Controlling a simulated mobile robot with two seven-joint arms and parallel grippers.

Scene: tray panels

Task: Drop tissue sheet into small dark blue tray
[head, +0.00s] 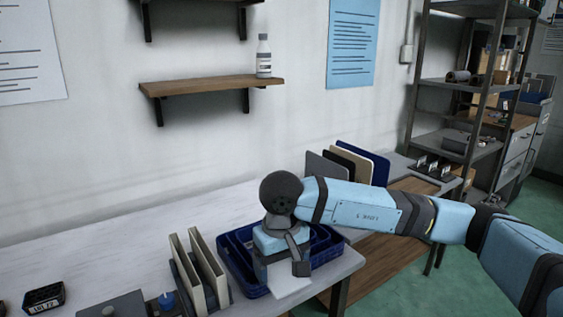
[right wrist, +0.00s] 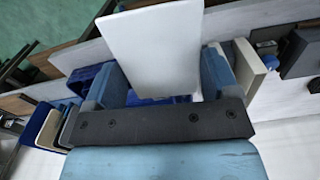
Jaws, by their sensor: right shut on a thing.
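A white tissue sheet (head: 291,288) is held flat by my right gripper (head: 284,264), which is shut on it. In the right wrist view the sheet (right wrist: 150,48) sticks out beyond the fingers as a pale rectangle. A dark blue tray (head: 236,268) with raised walls and an inner divider sits on the bench, under and behind the gripper. The gripper and sheet hide part of its inside. The sheet is in front of the tray's near side; its height above it is hard to tell. In the right wrist view, blue tray parts (right wrist: 150,100) show behind the sheet. My left gripper is not in view.
Cream upright panels (head: 200,270) in a holder stand just left of the tray. Several panels (head: 350,163) stand behind my right arm. A small dark labelled bin (head: 43,297) is at far left. The bench's right edge is close to the tray.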

